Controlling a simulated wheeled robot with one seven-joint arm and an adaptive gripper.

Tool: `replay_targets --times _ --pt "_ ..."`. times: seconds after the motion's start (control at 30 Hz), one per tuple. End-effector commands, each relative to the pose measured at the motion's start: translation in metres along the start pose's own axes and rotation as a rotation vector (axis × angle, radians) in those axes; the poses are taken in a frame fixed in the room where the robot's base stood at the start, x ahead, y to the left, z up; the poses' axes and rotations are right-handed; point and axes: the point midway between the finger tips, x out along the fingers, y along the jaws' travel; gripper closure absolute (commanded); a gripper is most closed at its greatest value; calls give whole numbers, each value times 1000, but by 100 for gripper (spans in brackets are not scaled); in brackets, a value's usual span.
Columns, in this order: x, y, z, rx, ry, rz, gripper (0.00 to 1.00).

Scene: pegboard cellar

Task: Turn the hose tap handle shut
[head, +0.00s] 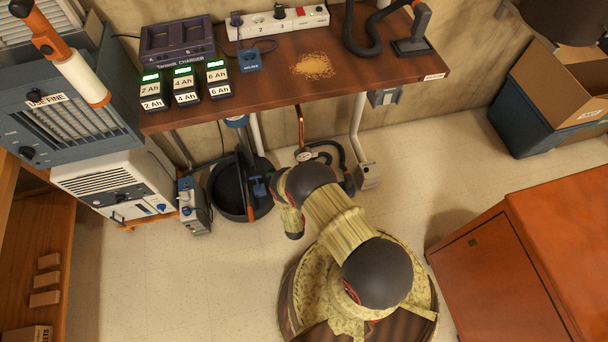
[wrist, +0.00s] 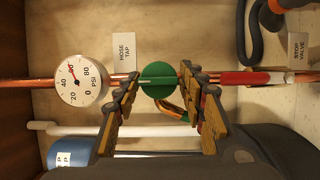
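The hose tap handle (wrist: 160,72) is a round green knob with a lighter raised bar across its middle. It sits on a copper pipe beside the tag reading HOSE TAP (wrist: 124,54). My gripper (wrist: 161,82) is open, with one wooden-looking finger on each side of the handle. The fingertips are close to the handle's edges; I cannot tell whether they touch it. A bent copper spout (wrist: 173,110) shows below the handle. In the head view the handle and my fingers are hidden behind my arm.
A white PSI gauge (wrist: 80,81) is left of the tap. A red lever (wrist: 245,78) lies along the pipe at right, near the STOP VALVE tag (wrist: 298,52). A bench (head: 270,85) overhangs the area. A black tub (head: 229,192) stands left of my arm.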

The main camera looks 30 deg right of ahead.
Motion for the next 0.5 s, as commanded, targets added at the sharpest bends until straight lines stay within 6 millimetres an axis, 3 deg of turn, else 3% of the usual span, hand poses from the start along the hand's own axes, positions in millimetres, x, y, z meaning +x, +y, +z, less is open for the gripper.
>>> replay_targets --times 0.17,0.5 --pt "0 0 1 0 -2 1 48" --pt "-3 0 1 0 -2 1 48"
